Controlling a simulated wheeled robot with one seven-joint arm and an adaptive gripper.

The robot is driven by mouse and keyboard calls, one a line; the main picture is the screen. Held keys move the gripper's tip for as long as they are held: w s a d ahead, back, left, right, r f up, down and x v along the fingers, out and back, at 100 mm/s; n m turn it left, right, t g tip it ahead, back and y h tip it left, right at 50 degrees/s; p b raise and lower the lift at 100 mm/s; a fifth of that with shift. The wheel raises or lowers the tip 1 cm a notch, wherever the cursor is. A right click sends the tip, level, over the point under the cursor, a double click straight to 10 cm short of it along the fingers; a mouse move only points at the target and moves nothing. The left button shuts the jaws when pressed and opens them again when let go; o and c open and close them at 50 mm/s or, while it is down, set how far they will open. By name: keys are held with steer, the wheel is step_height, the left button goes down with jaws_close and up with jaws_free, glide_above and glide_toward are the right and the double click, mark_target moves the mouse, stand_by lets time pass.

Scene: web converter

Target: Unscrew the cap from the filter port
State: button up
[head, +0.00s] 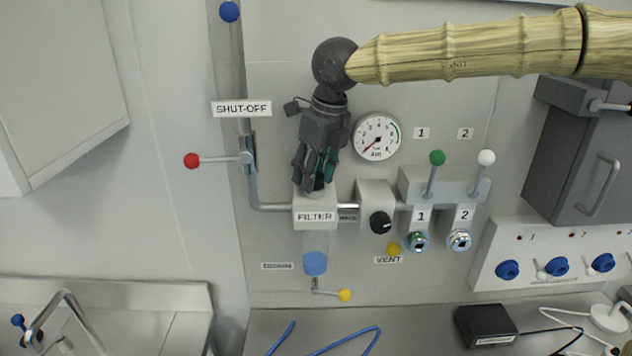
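The filter unit (315,229) is a white block labelled FILTER on the wall panel. A clear section and a blue bottom (315,263) hang below it. My gripper (317,186) points down at the top of this block, its dark and teal fingers just above or touching it. The fingers cover the port on top, and I cannot make out a cap apart from them. Whether the fingers are closed on it cannot be told.
A pressure gauge (376,138) is close right of my gripper. A red-knobbed shut-off lever (192,160) and vertical pipe are left. A black regulator knob (381,222), green lever (437,158) and white lever (486,158) are right. A yellow-knobbed drain lever (345,295) sits below.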

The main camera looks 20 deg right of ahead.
jaws_close()
steer(key=shift+r+n+p, duration=0.1)
steer(key=shift+n+p, duration=0.2)
steer(key=shift+p, duration=0.15)
steer(key=shift+n+p, duration=0.4)
steer(key=shift+n, duration=0.3)
steer(key=shift+n+g+y, duration=0.3)
steer(key=shift+n+y, duration=0.1)
steer(key=shift+n, duration=0.6)
steer(key=shift+n, duration=0.8)
steer(key=shift+n+g, duration=0.4)
steer(key=shift+n, duration=0.8)
